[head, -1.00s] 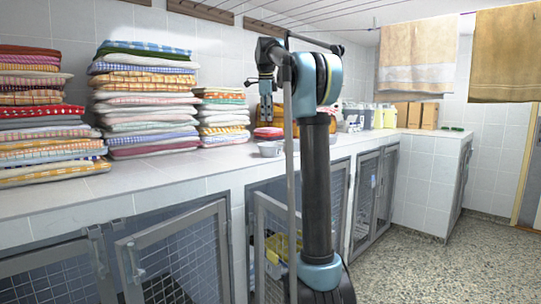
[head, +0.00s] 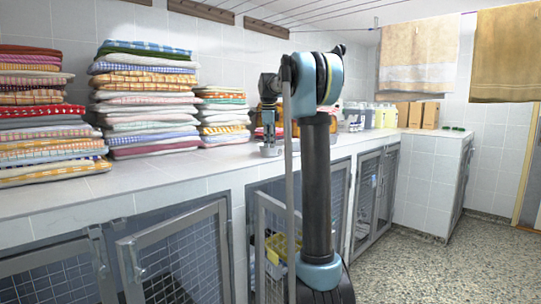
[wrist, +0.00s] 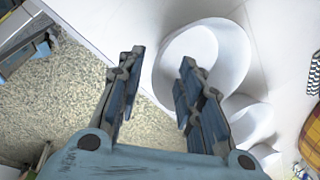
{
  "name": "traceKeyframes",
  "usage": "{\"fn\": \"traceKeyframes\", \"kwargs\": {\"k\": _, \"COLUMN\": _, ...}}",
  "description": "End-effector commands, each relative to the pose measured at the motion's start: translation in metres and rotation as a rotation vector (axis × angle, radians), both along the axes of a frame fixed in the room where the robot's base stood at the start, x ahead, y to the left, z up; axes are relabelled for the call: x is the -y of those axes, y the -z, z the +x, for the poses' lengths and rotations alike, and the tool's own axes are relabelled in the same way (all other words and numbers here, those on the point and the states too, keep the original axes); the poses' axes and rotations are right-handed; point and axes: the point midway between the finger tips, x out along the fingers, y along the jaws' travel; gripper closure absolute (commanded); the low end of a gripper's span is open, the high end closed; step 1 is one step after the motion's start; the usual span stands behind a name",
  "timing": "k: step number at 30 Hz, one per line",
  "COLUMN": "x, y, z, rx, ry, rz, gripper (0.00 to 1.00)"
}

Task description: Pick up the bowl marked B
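A white bowl (wrist: 232,48) stands on the white counter near its front edge in the wrist view; no letter is readable on it. My gripper (wrist: 161,57) is open above it. The bowl's near-left rim lies between the two fingers: the left finger is outside the bowl and the right finger overlaps its inside. I cannot tell whether they touch. Two more white bowls, one of them (wrist: 252,122) partly behind the right finger, stand close by, also without a readable mark. In the head view my gripper (head: 268,146) is low at the counter and largely hides the bowls.
Stacks of folded towels (head: 145,105) stand on the counter (head: 120,190) to the left. Pale jugs (head: 385,116) and brown boxes (head: 415,115) stand to the right. Mesh kennel doors (head: 180,260) hang open below. A checked cloth item shows at the wrist view's right edge.

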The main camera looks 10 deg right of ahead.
Motion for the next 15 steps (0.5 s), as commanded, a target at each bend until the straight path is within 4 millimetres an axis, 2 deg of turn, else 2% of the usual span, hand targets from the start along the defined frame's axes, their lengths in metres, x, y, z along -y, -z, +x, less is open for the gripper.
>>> {"fn": "traceKeyframes", "kwargs": {"k": 6, "x": 0.002, "y": 0.026, "z": 0.005, "rx": 0.000, "ry": 0.000, "rz": 0.000, "gripper": 0.67}}
{"fn": "traceKeyframes", "kwargs": {"k": 15, "x": 0.002, "y": 0.031, "z": 0.006, "rx": 0.000, "ry": 0.000, "rz": 0.000, "gripper": 0.67}}
